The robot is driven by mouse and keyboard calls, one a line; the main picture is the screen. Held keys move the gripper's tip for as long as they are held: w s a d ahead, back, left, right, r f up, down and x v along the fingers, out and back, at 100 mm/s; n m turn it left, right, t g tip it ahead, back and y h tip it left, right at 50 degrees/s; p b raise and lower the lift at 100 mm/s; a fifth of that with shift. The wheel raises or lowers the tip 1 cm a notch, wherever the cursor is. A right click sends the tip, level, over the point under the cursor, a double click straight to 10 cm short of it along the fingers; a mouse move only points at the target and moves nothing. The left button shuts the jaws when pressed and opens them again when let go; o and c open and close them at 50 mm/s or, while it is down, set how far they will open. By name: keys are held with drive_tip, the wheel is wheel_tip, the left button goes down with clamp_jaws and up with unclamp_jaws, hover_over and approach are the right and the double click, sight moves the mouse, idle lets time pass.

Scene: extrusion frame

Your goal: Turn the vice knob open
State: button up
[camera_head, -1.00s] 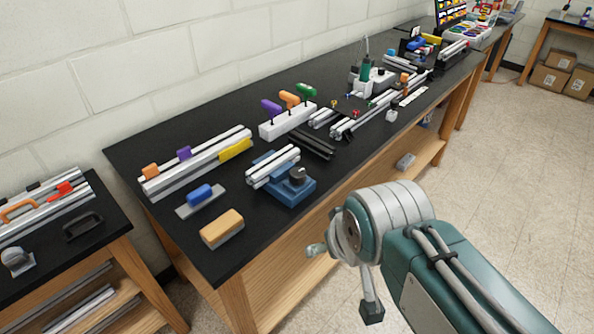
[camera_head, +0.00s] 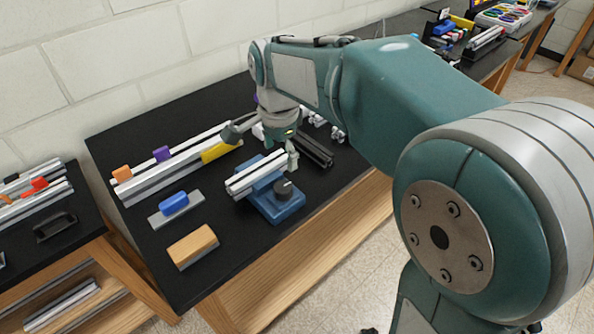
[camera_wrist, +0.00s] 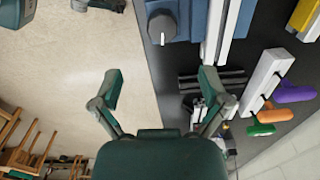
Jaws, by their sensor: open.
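The blue vice (camera_head: 272,203) stands on the black bench top with silver extrusions (camera_head: 256,174) held across it. Its dark round knob (camera_head: 283,188) is on the near right side of the vice. In the wrist view the knob (camera_wrist: 162,27) is at the top, left of the blue vice body (camera_wrist: 181,20). My gripper (camera_head: 291,160) is above the bench, just behind the vice and apart from the knob. In the wrist view my gripper (camera_wrist: 160,85) is open and empty, its fingers spread wide below the knob.
A blue-handled block (camera_head: 174,204) and a tan-topped block (camera_head: 193,246) lie left of the vice. A long extrusion with a yellow piece (camera_head: 217,151) lies behind. Dark bars (camera_head: 311,149) lie right of the vice. Coloured-handled tools (camera_wrist: 268,113) stand in a white holder.

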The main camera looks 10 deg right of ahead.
sight(282, 186)
drive_tip(key=shift+w+d+f, duration=0.35)
drive_tip(key=shift+w, duration=0.1)
drive_tip(key=f, duration=0.9)
drive_tip(key=shift+s+a+f, duration=0.1)
drive_tip(key=shift+a+f, duration=0.1)
drive_tip(key=shift+a, duration=0.05)
drive_tip(key=shift+d+f, duration=0.15)
drive_tip(key=shift+f, duration=0.4)
drive_tip(key=shift+a, duration=0.25)
drive_tip(key=c, duration=0.5)
drive_tip(key=shift+d, duration=0.1)
drive_tip(key=c, duration=0.6)
